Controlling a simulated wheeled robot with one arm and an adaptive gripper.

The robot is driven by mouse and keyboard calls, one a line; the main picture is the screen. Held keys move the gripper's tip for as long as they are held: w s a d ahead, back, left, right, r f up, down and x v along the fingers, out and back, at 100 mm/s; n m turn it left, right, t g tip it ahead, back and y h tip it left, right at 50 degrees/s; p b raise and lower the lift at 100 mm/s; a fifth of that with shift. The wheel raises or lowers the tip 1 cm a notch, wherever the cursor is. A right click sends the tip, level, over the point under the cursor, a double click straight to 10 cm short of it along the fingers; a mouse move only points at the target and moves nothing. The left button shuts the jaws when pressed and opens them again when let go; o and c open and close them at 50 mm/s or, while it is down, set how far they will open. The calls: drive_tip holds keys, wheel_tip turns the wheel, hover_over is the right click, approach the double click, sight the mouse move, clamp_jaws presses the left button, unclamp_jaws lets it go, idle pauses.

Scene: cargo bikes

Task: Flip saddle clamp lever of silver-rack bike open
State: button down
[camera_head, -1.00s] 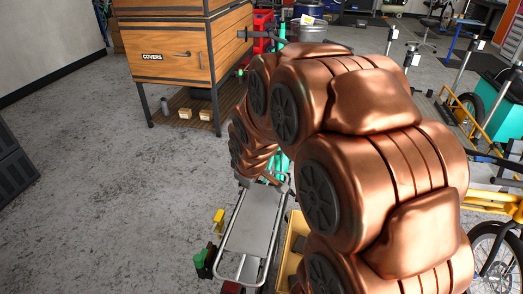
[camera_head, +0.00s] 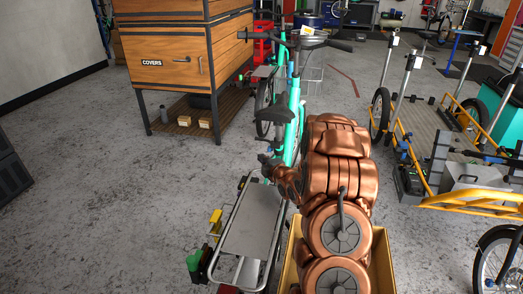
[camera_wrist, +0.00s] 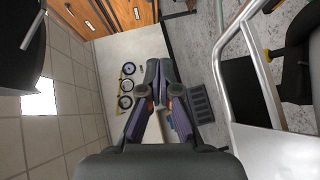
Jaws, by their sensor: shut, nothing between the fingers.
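The teal bike (camera_head: 292,112) with the silver rack (camera_head: 233,246) stands left of my copper arm in the head view. Its black saddle (camera_head: 273,115) is above and beyond the rack. The saddle clamp lever cannot be made out in either view. My gripper (camera_head: 266,163) is small and dark in the head view, below the saddle and near the front end of the rack. In the wrist view my gripper (camera_wrist: 158,78) is shut with its fingers together and empty. The silver rack tubing (camera_wrist: 262,75) runs down the right side there.
A wooden cabinet (camera_head: 170,60) marked COVERS stands behind at the left. A yellow cargo box (camera_head: 382,262) is below my arm. A yellow-framed cargo bike (camera_head: 470,198) is at the right. The grey floor at the left is clear.

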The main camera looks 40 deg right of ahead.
drive_tip(key=shift+s+d+f+n+t+b, duration=0.2)
drive_tip(key=shift+d+f+t, duration=0.15)
drive_tip(key=shift+d+f, duration=0.15)
drive_tip(key=shift+s+d+f+n+t+b, duration=0.1)
drive_tip(key=shift+d+f+n+t+b, duration=0.1)
drive_tip(key=shift+d+f+t, duration=0.25)
drive_tip(key=shift+s+d+f+t, duration=0.1)
drive_tip(key=shift+d+t, duration=0.15)
drive_tip(key=shift+t, duration=0.05)
drive_tip(key=w+d, duration=0.4)
drive_tip(key=w, duration=0.8)
drive_tip(key=shift+d+p, duration=0.35)
drive_tip(key=shift+p, duration=0.05)
drive_tip(key=shift+w, duration=0.1)
